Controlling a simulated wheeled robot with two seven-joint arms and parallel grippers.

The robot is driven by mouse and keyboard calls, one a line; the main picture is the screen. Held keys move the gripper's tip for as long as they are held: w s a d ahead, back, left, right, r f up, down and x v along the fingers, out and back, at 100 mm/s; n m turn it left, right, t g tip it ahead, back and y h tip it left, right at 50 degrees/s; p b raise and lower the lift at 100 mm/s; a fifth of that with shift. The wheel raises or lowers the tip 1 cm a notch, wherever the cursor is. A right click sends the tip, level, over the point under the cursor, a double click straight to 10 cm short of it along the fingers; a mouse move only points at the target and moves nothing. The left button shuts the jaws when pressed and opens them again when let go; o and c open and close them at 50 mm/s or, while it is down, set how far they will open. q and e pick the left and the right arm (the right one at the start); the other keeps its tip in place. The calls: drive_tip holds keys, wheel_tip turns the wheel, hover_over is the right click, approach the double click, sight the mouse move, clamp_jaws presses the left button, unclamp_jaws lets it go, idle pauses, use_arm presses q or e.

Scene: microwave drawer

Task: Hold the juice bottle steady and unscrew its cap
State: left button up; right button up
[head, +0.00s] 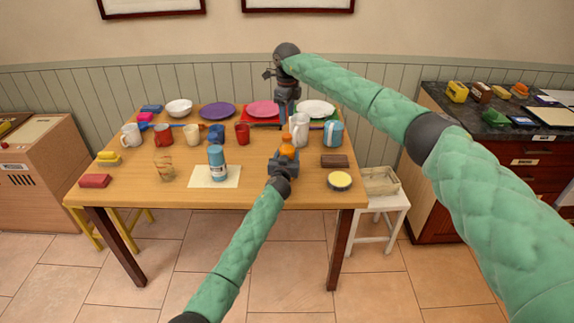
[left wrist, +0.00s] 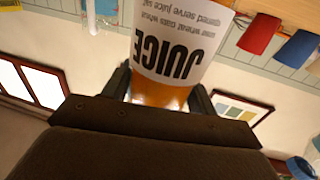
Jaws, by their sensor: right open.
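The juice bottle (head: 287,151), orange with an orange top, is near the table's front right, and my left gripper (head: 284,160) is at it. In the left wrist view the bottle's white JUICE label (left wrist: 178,52) appears upside down, with orange juice below it. My left fingers flank the bottle closely on both sides and appear shut on it. My right gripper (head: 284,112) is open, pointing down above and behind the bottle's top, apart from it. The cap is small in the head view and out of the left wrist view.
A white pitcher (head: 299,130) stands close behind the bottle. Several mugs and plates fill the back of the table (head: 260,190). A brown block (head: 335,160) and a round yellow-topped item (head: 339,180) lie to the right.

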sight(287, 135)
use_arm(q)
clamp_jaws()
use_arm(e)
drive_tip(key=m, duration=1.3)
drive_tip(key=shift+m, duration=0.4)
drive_tip(key=m, duration=1.2)
drive_tip(key=shift+m, duration=0.3)
drive_tip(key=m, duration=0.9)
drive_tip(key=shift+m, duration=0.3)
drive_tip(key=shift+f, duration=4.05)
